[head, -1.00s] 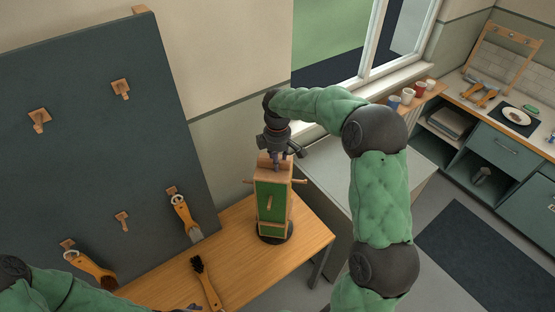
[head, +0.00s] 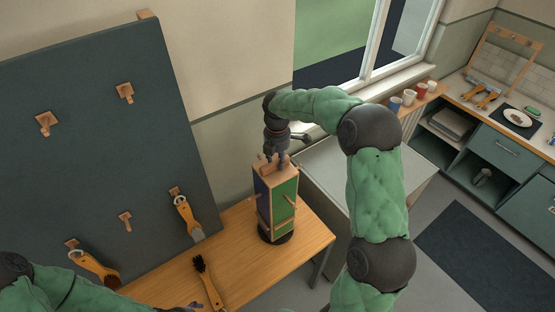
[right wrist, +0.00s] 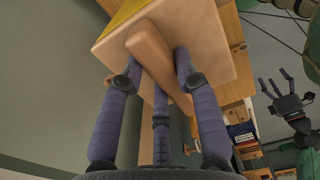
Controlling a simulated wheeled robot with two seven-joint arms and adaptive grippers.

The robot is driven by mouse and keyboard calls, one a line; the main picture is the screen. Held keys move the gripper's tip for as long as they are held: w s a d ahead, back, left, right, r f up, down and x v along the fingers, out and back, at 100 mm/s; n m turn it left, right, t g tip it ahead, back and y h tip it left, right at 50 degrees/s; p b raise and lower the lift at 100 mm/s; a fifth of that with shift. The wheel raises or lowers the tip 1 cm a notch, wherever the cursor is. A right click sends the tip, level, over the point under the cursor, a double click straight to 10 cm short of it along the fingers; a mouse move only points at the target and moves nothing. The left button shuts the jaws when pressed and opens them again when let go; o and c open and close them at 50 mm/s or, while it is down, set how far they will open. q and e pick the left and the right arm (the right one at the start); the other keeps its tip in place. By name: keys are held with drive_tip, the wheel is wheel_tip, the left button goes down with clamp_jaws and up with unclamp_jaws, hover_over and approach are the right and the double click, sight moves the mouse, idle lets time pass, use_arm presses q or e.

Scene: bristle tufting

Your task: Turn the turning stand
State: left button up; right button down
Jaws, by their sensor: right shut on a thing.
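The turning stand (head: 284,203) is an upright box on a dark round base at the right end of the wooden table. A green face points to the front right and a dark blue face to the front left, with wooden pegs sticking out. My right gripper (head: 275,162) comes down from above onto its top. In the right wrist view, its fingers are shut on the stand's wooden top bar (right wrist: 160,62). My left gripper (right wrist: 290,103) shows at the right of that view, apart from the stand, with its fingers spread and empty.
A dark pegboard (head: 90,130) with wooden hooks stands behind the table (head: 240,260). Brushes hang on its lower hooks, and another brush (head: 207,283) lies on the table. A grey counter (head: 325,165) stands behind to the right.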

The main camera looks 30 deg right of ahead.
idle(0.3)
drive_tip(key=c, duration=0.9)
unclamp_jaws()
wheel_tip(320, 180, up, 12)
drive_tip(key=shift+r, duration=0.1)
